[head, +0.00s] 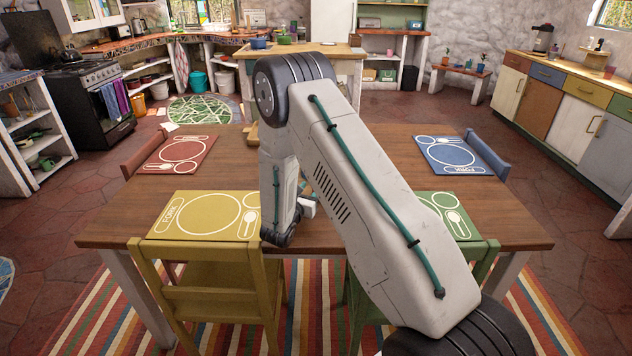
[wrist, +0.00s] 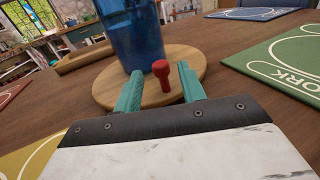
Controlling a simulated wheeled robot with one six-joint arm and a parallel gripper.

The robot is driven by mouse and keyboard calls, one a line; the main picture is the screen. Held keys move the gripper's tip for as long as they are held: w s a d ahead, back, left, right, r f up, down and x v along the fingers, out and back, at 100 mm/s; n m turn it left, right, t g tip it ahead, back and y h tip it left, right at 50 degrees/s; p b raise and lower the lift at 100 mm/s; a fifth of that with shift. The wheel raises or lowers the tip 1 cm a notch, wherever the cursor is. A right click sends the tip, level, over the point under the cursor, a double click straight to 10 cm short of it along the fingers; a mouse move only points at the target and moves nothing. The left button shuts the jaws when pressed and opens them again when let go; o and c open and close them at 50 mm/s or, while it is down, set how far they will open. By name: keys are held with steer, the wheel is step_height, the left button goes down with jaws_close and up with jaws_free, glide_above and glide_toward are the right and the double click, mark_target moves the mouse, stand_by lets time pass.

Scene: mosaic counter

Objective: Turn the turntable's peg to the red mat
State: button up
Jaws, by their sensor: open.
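The turntable (wrist: 120,95) is a round light-wood disc on the table in the wrist view. A blue tumbler (wrist: 130,35) stands on it. A short red peg (wrist: 162,78) stands upright near its front edge. My gripper (wrist: 160,70) has its teal fingers open, one on each side of the peg, with gaps showing between them and it. I cannot tell the exact depth. The red mat (head: 181,153) lies at the table's far left in the head view; its edge shows at the wrist view's left (wrist: 12,94). My arm hides the turntable in the head view.
A yellow mat (head: 205,214), a blue mat (head: 463,157) and a green mat (head: 443,215) lie at the other places. A wooden tray (wrist: 85,60) lies beyond the turntable. Chairs stand around the table (head: 130,225).

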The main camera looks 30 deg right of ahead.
steer(key=x, duration=0.6)
jaws_close()
